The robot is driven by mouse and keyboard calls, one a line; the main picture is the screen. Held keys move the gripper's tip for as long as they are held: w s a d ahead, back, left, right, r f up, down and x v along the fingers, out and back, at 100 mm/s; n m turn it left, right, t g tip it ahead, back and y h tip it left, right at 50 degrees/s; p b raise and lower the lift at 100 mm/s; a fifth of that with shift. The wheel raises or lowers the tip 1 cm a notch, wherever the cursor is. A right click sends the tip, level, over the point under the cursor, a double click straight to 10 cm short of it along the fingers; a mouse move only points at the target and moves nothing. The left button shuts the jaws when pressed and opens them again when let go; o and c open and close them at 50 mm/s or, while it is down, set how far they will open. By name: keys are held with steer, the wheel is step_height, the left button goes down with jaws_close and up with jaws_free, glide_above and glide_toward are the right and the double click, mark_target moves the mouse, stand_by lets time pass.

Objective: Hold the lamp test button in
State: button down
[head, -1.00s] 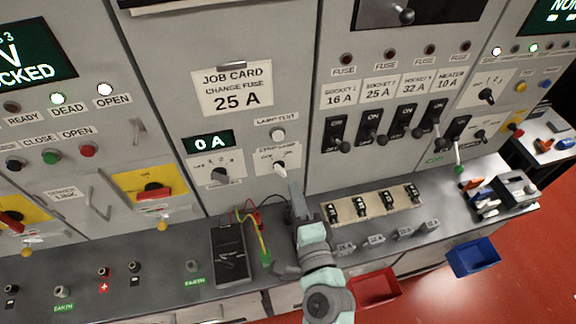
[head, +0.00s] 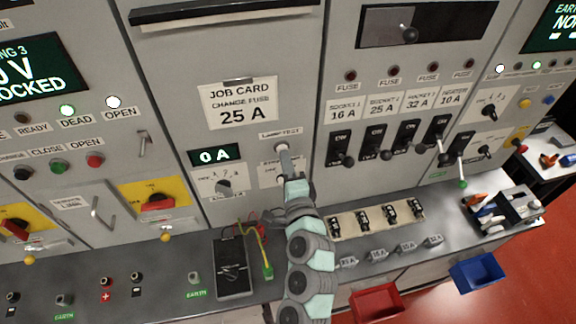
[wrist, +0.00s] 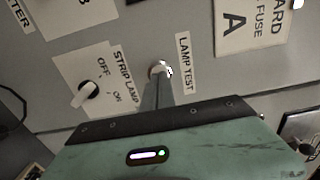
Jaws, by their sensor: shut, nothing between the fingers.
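The lamp test button (head: 281,147) is a small round pale button on the grey panel, under its LAMP TEST label. My gripper (head: 285,157) is shut with nothing held. Its fingertips reach up to the button from below in the head view. In the wrist view the button (wrist: 158,69) shows just beyond the closed fingertips (wrist: 156,84), which overlap its edge. I cannot tell whether they touch it or whether it is pushed in. The LAMP TEST label (wrist: 185,63) is beside it.
The strip lamp switch (wrist: 87,93) is close to the button, partly hidden by my arm in the head view. A 0 A display (head: 215,154) and the job card (head: 238,102) are nearby. Fuse switches (head: 373,148) stand to the right. A black meter (head: 232,270) lies on the bench below.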

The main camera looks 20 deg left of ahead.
stand_by(0.3)
steer(key=shift+w+a+f, duration=0.4)
steer(key=shift+w+a, duration=0.1)
steer(key=shift+w, duration=0.15)
steer(key=shift+a+f, duration=0.1)
steer(key=shift+f, duration=0.1)
stand_by(0.8)
steer(key=shift+s, duration=0.1)
steer(key=b+v, duration=0.2)
steer(key=v, duration=1.2)
steer(key=shift+r+b, duration=0.3)
steer(key=shift+r, duration=0.2)
steer(key=shift+d, duration=0.25)
